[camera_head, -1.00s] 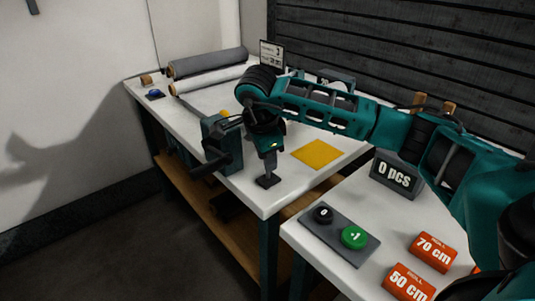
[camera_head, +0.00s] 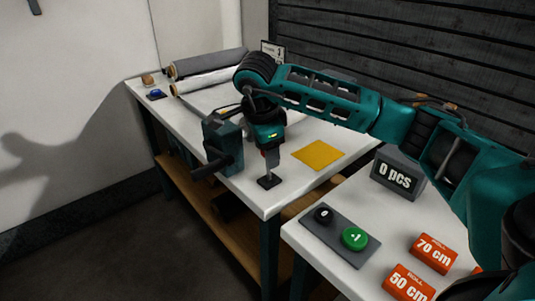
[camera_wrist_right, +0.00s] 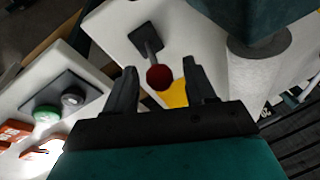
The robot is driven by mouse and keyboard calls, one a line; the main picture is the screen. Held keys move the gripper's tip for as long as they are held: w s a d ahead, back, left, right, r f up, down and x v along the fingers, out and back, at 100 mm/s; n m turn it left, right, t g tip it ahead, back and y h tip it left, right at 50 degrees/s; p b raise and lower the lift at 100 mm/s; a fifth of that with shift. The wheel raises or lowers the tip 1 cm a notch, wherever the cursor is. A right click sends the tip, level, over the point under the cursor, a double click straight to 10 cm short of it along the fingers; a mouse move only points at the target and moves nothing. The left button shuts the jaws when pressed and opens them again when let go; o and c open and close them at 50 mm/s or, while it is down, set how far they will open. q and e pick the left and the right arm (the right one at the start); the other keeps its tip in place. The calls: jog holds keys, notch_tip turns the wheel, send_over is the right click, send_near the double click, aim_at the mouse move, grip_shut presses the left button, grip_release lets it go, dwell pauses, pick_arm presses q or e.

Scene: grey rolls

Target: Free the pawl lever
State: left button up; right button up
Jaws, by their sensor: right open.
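The lever is a thin upright post on a small dark base plate (camera_head: 270,182) near the front corner of the far white table. In the right wrist view it shows as a dark post with a round red knob (camera_wrist_right: 160,77) on top. My right gripper (camera_head: 268,152) points down above the lever and hides its upper part in the head view. In the right wrist view its two dark fingers (camera_wrist_right: 160,70) are apart, with the red knob between them in the picture. I cannot tell whether the fingers touch it. My left gripper is not in view.
A dark teal housing with a crank handle (camera_head: 222,148) stands close left of the lever. A yellow sheet (camera_head: 318,155) lies to its right. Rolls (camera_head: 208,65) lie at the back. The nearer table holds a button panel (camera_head: 340,236), a "0 pcs" display (camera_head: 398,176) and orange blocks (camera_head: 433,252).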

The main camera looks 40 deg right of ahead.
jog(key=p+v, duration=0.1)
jog(key=v, duration=0.9)
jog(key=shift+c, duration=0.5)
